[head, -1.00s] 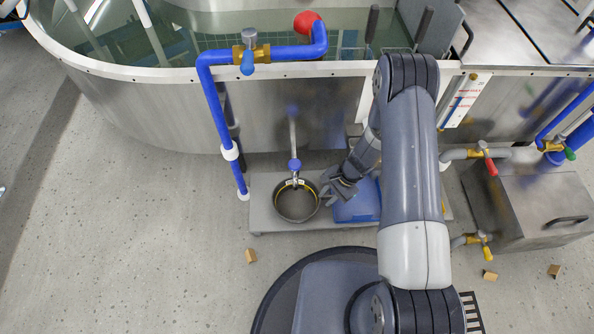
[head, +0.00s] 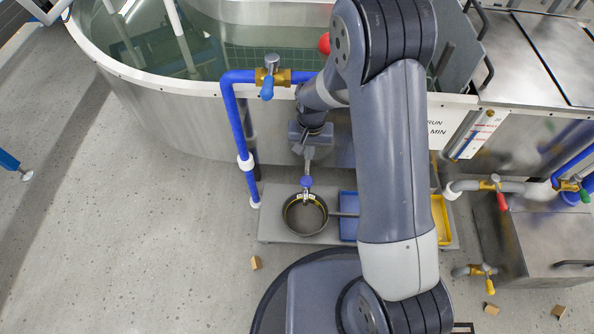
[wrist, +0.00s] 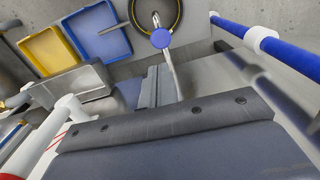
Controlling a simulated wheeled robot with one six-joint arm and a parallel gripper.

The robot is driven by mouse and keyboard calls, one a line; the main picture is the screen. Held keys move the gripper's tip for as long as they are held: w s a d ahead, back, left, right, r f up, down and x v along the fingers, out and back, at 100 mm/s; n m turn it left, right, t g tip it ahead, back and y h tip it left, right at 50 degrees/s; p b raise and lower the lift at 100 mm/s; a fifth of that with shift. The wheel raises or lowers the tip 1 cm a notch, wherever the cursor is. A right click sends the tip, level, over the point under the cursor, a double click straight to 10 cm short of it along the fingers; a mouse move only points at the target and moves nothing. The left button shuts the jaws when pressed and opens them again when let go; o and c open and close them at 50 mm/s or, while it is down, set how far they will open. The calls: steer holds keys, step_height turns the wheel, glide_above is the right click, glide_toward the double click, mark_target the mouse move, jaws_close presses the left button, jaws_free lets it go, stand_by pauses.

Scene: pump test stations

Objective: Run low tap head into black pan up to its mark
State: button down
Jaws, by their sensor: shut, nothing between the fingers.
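The black pan (head: 305,229) stands on a grey low platform, with a yellow mark line inside its wall; its rim also shows in the wrist view (wrist: 181,22). The low tap head (head: 306,183) has a round blue knob, seen in the wrist view (wrist: 161,38), and a metal spout reaching over the pan. I cannot make out any water running. My gripper (head: 304,151) is shut and empty, beside or above the tap's metal pipe behind the knob. In the wrist view its fingers (wrist: 153,87) lie close to that pipe; I cannot tell whether they touch.
A blue tray (head: 348,229) and a yellow tray (head: 441,220) share the platform (head: 283,237) to the right. The steel water tank (head: 180,112) rises behind. A blue pipe (head: 239,130) with a brass valve stands left. Small wooden blocks (head: 256,262) lie on the floor.

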mark_target(307, 181)
steer(key=shift+w+a+r, duration=0.1)
steer(key=shift+a+r, duration=0.05)
steer(key=shift+r, duration=0.2)
step_height(307, 181, down, 14)
steer(key=b, duration=0.5)
step_height(307, 181, down, 2)
steer(key=shift+b, duration=0.7)
steer(key=shift+s+f, duration=0.1)
steer(key=shift+s, duration=0.1)
stand_by(5.5)
